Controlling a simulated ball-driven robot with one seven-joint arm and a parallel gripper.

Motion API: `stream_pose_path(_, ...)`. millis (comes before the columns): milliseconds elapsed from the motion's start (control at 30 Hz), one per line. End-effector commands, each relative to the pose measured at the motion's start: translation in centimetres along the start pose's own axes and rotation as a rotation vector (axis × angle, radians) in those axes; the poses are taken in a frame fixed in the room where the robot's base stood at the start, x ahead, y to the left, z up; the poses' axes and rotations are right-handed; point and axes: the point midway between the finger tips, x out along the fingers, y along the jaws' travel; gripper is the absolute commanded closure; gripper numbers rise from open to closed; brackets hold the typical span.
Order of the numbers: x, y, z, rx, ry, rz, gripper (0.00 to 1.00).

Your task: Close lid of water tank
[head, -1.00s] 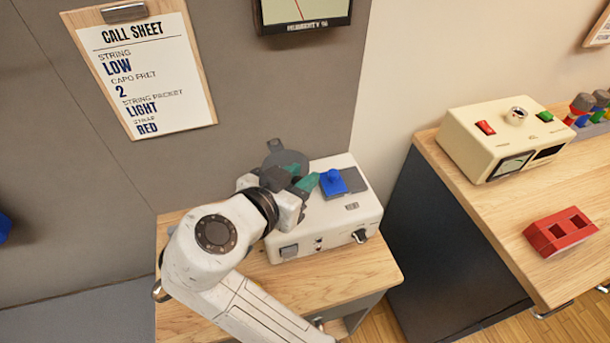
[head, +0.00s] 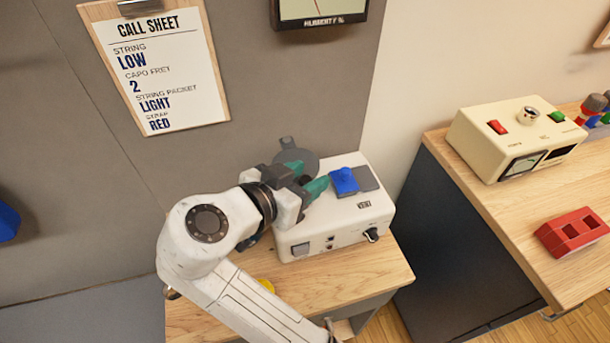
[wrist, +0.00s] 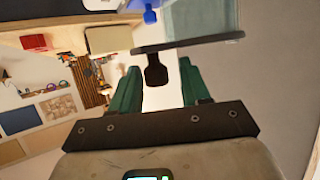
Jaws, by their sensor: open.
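The white box-shaped unit (head: 350,225) with a small "VENT" label stands on the wooden top. Its dark grey round lid (head: 300,161), with a small tab (head: 287,143), shows raised at the unit's back left, partly hidden by my gripper. My gripper (head: 305,178) is open, its teal fingers over the unit's left part, in front of the lid. In the wrist view, a dark tab (wrist: 156,72) hangs from a grey plate edge between the spread fingers (wrist: 160,88), with no visible contact. The tank opening is hidden by my gripper.
A blue block (head: 343,181) and a grey pad (head: 365,178) sit on the unit's top, right of my fingers. A wall is close behind. A cream meter box (head: 500,135) and a red block (head: 573,235) are on the right bench, across a gap.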

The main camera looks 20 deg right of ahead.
Motion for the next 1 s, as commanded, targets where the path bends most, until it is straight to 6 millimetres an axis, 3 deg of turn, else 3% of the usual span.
stream_pose_path(367,-0.6,0.0,-0.1,0.002,0.001,-0.001,0.5)
stream_pose_path(667,-5.9,-0.1,0.1,0.003,0.001,-0.006,0.5)
stream_pose_path(1000,-9.2,-0.1,-0.1,0.0,0.0,-0.004,0.5)
